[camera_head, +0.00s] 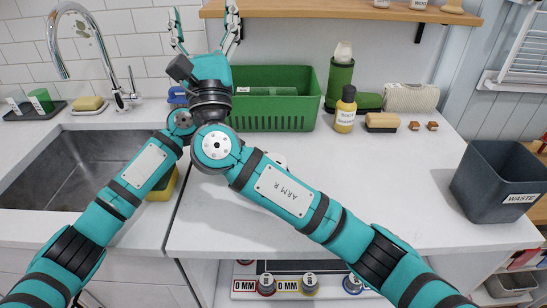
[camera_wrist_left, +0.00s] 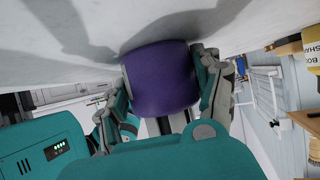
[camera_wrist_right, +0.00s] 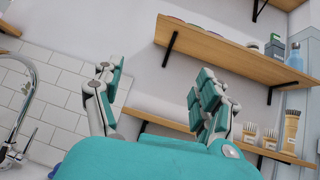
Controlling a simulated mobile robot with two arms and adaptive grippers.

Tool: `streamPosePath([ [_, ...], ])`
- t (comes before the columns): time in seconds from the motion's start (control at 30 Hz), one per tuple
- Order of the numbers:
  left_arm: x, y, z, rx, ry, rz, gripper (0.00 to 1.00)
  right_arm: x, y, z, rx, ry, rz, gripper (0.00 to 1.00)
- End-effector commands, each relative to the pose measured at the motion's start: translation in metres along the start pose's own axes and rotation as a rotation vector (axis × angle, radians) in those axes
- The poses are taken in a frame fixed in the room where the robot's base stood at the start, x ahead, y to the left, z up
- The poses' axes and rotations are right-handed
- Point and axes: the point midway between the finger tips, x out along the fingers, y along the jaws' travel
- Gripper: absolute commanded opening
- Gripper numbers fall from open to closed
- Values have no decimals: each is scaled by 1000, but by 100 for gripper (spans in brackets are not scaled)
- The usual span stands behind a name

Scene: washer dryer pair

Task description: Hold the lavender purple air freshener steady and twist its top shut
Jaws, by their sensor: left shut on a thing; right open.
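The lavender purple air freshener (camera_wrist_left: 162,85) shows in the left wrist view as a rounded purple body at the pale worktop. My left gripper (camera_wrist_left: 163,72) is shut on it, one finger on each side. I cannot make out its twist top. In the head view, my right arm hides the left gripper and most or all of the freshener. My right gripper (camera_head: 206,28) is raised at the back, fingers upward, open and empty. In the right wrist view the open fingers (camera_wrist_right: 155,85) face the wall and shelves, with nothing between them.
A green basket (camera_head: 274,84), a yellow bottle (camera_head: 345,112), a brush (camera_head: 382,122) and a rolled towel (camera_head: 411,97) stand along the back. The sink (camera_head: 75,165) is left, a waste bin (camera_head: 497,185) right. A wooden shelf (camera_head: 340,10) hangs above. The worktop's middle right is clear.

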Motion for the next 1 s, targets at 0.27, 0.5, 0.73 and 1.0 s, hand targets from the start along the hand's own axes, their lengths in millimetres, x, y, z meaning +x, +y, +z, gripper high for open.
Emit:
streamPosePath([
  [0.27, 0, 0, 0, 0, 0, 0, 46, 12, 66, 24, 21, -167, 512, 74],
  [0.5, 0, 0, 0, 0, 0, 0, 46, -14, 101, 11, -2, -127, 961, 74],
  [0.73, 0, 0, 0, 0, 0, 0, 46, -52, 94, -24, -64, 72, 1349, 74],
  [1.0, 0, 0, 0, 0, 0, 0, 46, -96, 30, -68, -170, 488, 1690, 74],
])
